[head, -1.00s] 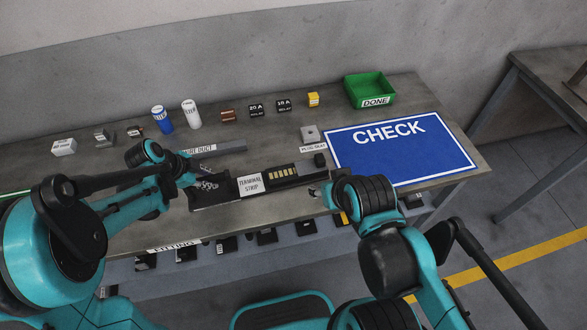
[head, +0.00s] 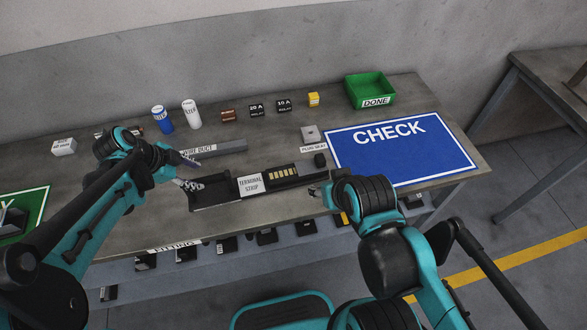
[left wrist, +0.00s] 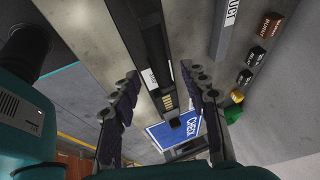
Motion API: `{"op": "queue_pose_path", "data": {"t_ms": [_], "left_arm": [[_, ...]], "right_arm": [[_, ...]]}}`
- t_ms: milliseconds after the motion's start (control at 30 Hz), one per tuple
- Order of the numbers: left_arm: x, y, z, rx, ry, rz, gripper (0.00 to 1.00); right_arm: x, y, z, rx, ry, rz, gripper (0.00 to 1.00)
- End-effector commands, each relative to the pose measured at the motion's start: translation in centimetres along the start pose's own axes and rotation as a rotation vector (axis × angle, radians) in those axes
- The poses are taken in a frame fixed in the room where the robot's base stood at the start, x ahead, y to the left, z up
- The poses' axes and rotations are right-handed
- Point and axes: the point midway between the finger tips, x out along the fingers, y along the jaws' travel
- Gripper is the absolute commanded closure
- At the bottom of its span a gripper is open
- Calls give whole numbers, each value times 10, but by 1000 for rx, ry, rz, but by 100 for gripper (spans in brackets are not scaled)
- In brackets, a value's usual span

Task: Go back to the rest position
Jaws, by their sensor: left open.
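My left gripper (head: 189,172) is open and empty above the bench (head: 285,222), by the left end of the dark tray with the terminal strip (head: 250,185). In the left wrist view its spread fingers (left wrist: 160,78) frame the strip and the blue CHECK mat (left wrist: 176,133), with nothing between them. My right gripper (head: 320,191) is near the bench's front edge, right of the strip.
Along the back are two cylinders (head: 191,114), several small relays (head: 257,110), a yellow block (head: 313,99) and a green DONE bin (head: 370,91). The CHECK mat (head: 400,150) is bare. A green mat (head: 24,215) lies at far left. A lower shelf (head: 190,268) holds dark parts.

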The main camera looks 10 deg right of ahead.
Motion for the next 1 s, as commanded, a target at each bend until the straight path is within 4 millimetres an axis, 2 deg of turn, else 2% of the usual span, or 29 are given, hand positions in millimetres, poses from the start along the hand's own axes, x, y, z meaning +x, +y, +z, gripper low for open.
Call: {"op": "queue_pose_path", "data": {"t_ms": [100,233,567,667,767,1000], "left_arm": [[-23,0,1,-1,-1,-1,55],[-38,0,1,-1,-1,0,55],[-46,1,0,-3,-2,0,55],[-49,6,-2,-55,-18,-10,55],[-58,21,-7,-201,-58,-41,55],[-82,79,-13,-786,-146,-247,55]], "right_arm": [[0,0,0,0,0,0,52],[0,0,0,0,0,0,52],[0,0,0,0,0,0,52],[0,0,0,0,0,0,52],[0,0,0,0,0,0,52],[0,0,0,0,0,0,52]]}}
